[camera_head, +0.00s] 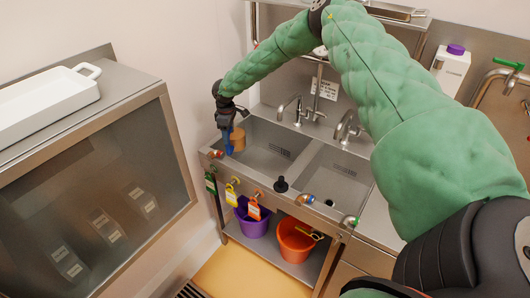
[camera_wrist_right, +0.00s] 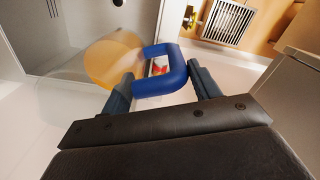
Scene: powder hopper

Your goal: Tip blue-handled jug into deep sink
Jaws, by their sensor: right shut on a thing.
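My right gripper (camera_head: 226,118) reaches down from above and is shut on the handle. In the right wrist view the blue handle (camera_wrist_right: 160,76) lies between the two fingers, with the amber jug body (camera_wrist_right: 112,62) beyond it, looking tilted. Whether the jug touches the basin, and what is in it, I cannot tell. My left gripper is out of view.
Taps (camera_head: 296,108) stand behind the basins, and coloured valves with tags line the front edge. A purple bucket (camera_head: 251,221) and an orange bucket (camera_head: 295,240) are on the shelf below. A cabinet with a white tray (camera_head: 45,100) is at the left. A white bottle (camera_head: 451,68) stands at the back right.

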